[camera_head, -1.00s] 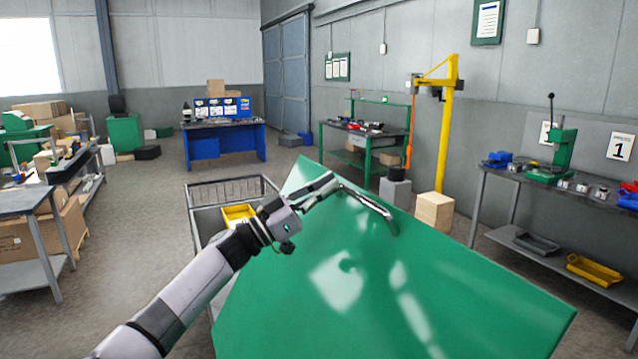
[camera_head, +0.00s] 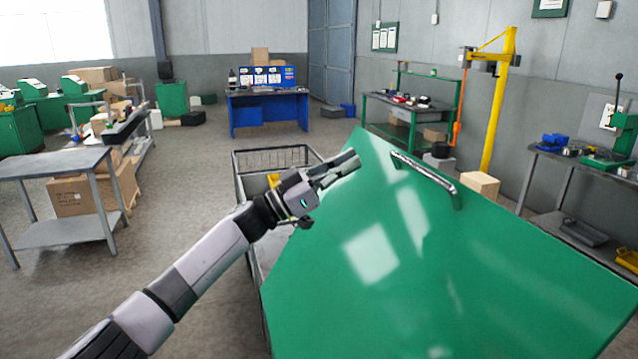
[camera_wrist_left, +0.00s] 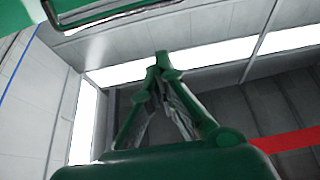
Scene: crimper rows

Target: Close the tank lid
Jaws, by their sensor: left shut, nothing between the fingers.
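The green tank lid (camera_head: 340,300) is a large glossy panel, slanting across the lower right of the head view. Its metal bar handle (camera_head: 428,180) sits near the lid's far edge. My left gripper (camera_head: 354,160) is shut and empty, over the lid's upper left part, to the left of the handle and apart from it. In the left wrist view the closed fingers (camera_wrist_left: 160,62) point upward, and a bar handle (camera_wrist_left: 115,12) crosses the top left beside a green edge. The tank's inside is hidden by the lid. My right gripper is out of view.
A grey table (camera_head: 55,162) is at the left. A workbench (camera_head: 570,155) and a yellow crane post (camera_head: 497,105) stand at the right. The floor between is open.

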